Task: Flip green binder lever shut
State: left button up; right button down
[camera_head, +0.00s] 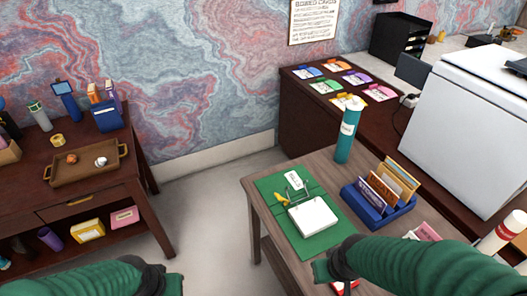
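The green binder (272,187) lies open and flat on the wooden desk (256,200), with a stack of white paper (313,216) on its nearer part. Metal rings stand above the paper's far edge. A small yellow piece (282,199) sits at the left of the rings; I cannot tell if it is the lever. My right gripper (326,271) is just below the binder's near edge in the picture, apart from the rings. My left gripper (174,284) is at the bottom edge, left of the desk and far from the binder. The finger openings of both are unclear.
A blue file holder (376,214) with folders stands right of the binder, and a teal bottle (347,130) stands behind it. A red object (345,285) lies under my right gripper. A side table (30,205) with a tray (62,182) stands at left, across open floor.

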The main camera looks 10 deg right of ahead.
aim_at(281, 199)
jog(key=i+j, duration=0.3)
jog(key=i, duration=0.2)
jog(key=i+j+z, duration=0.1)
jog(key=i+j, duration=0.2)
jog(key=i, duration=0.2)
